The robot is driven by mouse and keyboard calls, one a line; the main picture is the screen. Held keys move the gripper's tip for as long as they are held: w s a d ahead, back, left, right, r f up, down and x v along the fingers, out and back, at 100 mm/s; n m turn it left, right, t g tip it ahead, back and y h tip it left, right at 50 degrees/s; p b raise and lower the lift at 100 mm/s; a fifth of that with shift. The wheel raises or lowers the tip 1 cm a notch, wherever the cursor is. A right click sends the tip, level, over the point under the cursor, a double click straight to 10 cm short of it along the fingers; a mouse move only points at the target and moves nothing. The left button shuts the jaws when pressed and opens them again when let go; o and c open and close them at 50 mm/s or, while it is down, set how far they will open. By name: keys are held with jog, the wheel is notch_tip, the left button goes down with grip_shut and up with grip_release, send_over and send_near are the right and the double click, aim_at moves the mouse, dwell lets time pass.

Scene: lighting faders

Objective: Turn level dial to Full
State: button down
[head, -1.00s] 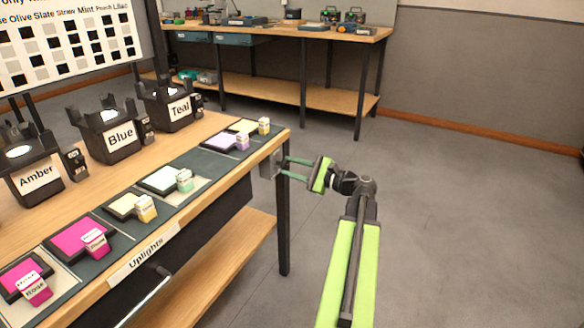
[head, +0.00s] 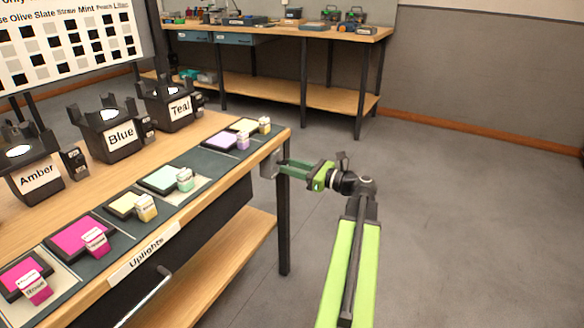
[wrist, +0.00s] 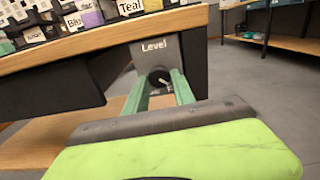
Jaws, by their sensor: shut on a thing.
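The level dial (wrist: 158,77) is a dark round knob on a grey plate marked "Level" (wrist: 154,48), fixed to the end of the table by its corner. In the wrist view my gripper (wrist: 160,84) has its two green fingers on either side of the knob, shut on it. The fingers partly hide the knob, and no "Full" mark can be read. In the head view my gripper (head: 280,167) reaches left to the grey plate (head: 268,165) at the table corner; the knob itself is hidden there.
A workbench (head: 290,33) stands behind. The floor on the right is clear.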

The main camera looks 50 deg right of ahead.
jog(key=shift+m, duration=0.3)
jog(key=c, duration=1.1)
grip_release()
jog(key=shift+o, duration=0.2)
jog(key=v, duration=1.7)
jog(key=shift+s, duration=0.2)
jog(key=shift+f, duration=0.1)
